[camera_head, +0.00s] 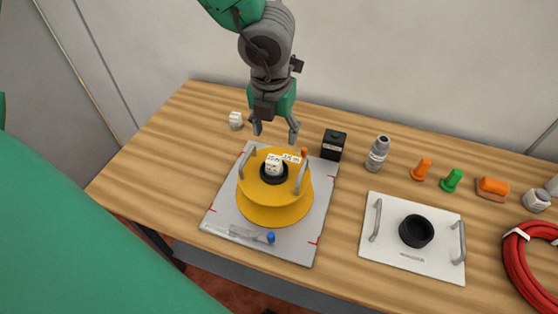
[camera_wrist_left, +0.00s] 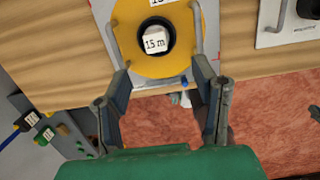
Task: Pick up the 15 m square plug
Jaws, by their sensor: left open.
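The 15 m square plug (camera_head: 273,165) is a white block sitting in a black round socket (camera_head: 273,178) at the top of a yellow dispenser (camera_head: 272,208). In the left wrist view the plug (camera_wrist_left: 154,44) shows its "15 m" face. My left gripper (camera_head: 275,134) is open and empty, just behind the dispenser in the head view, its fingers pointing down and apart from the plug. In the left wrist view its open fingers (camera_wrist_left: 161,67) spread below the plug in the picture, with nothing between them. My right gripper is not in view.
The dispenser has two upright grey handles (camera_head: 300,178) and stands on a grey plate (camera_head: 222,218). A black box (camera_head: 333,146) and grey bottle (camera_head: 377,154) stand close at right. A white handled plate (camera_head: 380,252) lies further right. A small white block (camera_head: 236,120) is behind left.

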